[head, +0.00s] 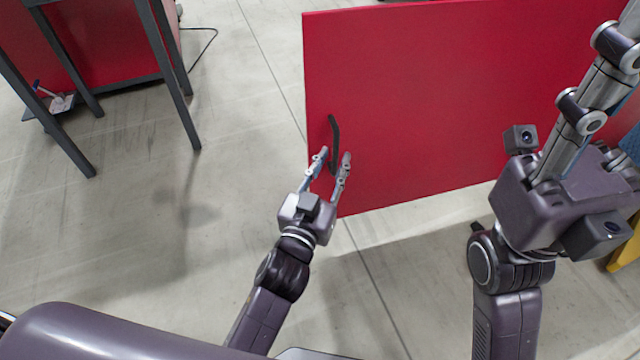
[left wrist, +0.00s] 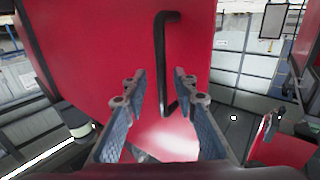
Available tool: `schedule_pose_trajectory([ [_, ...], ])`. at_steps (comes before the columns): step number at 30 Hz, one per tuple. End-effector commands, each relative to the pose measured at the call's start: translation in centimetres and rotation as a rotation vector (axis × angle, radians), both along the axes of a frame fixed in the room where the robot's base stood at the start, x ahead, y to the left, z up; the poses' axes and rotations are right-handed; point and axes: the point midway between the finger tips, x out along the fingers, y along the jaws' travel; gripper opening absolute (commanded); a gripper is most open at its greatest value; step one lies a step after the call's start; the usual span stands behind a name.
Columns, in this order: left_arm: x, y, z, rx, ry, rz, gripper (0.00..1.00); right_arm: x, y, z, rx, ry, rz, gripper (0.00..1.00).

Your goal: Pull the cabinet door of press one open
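The red cabinet door (head: 430,95) is a large flat panel filling the upper middle of the head view. Its black bar handle (head: 335,135) is near the door's left edge. My left gripper (head: 331,160) is open, with its fingertips around the handle's lower end. In the left wrist view, the handle (left wrist: 160,50) runs down between the two spread fingers of the left gripper (left wrist: 157,85). I cannot tell whether either finger touches it. My right gripper (head: 600,75) is raised at the right, away from the handle; its tips are cut off.
A dark-legged frame with a red panel (head: 110,40) stands at the upper left, with a small low tray (head: 50,105) beside its legs. Grey floor (head: 240,110) is clear left of the door and below it. A yellow part (head: 625,255) shows at the right edge.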

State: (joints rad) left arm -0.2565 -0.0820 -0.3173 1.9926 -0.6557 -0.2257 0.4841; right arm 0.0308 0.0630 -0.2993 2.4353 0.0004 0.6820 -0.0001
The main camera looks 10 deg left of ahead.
Motion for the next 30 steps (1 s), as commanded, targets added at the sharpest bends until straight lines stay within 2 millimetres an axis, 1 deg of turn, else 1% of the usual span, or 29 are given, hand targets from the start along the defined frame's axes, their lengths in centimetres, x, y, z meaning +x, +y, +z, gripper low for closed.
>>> schedule_pose_trajectory([
  [1,-1.0,0.2,-0.1,-0.002,0.004,0.001,0.26,0.0,0.0,0.0,0.0,-0.001,0.0,0.4],
  [3,-2.3,0.4,-0.1,-0.001,0.004,0.001,0.26,0.0,0.0,0.0,-0.001,-0.001,0.0,0.4],
  [9,-5.9,1.0,-0.2,-0.001,0.005,0.003,0.26,-0.1,0.0,0.0,0.0,-0.002,0.0,0.4],
  [15,-8.5,1.5,-0.1,0.0,0.004,0.004,0.26,-0.1,0.0,0.1,0.0,-0.002,0.0,0.4],
  [21,-9.5,1.7,0.0,0.0,0.001,0.004,0.26,-0.1,0.0,0.1,-0.001,-0.002,0.0,0.4],
  [30,-9.7,1.7,0.0,0.001,0.0,0.004,0.25,-0.1,0.0,0.1,-0.001,-0.002,0.0,0.4],
])
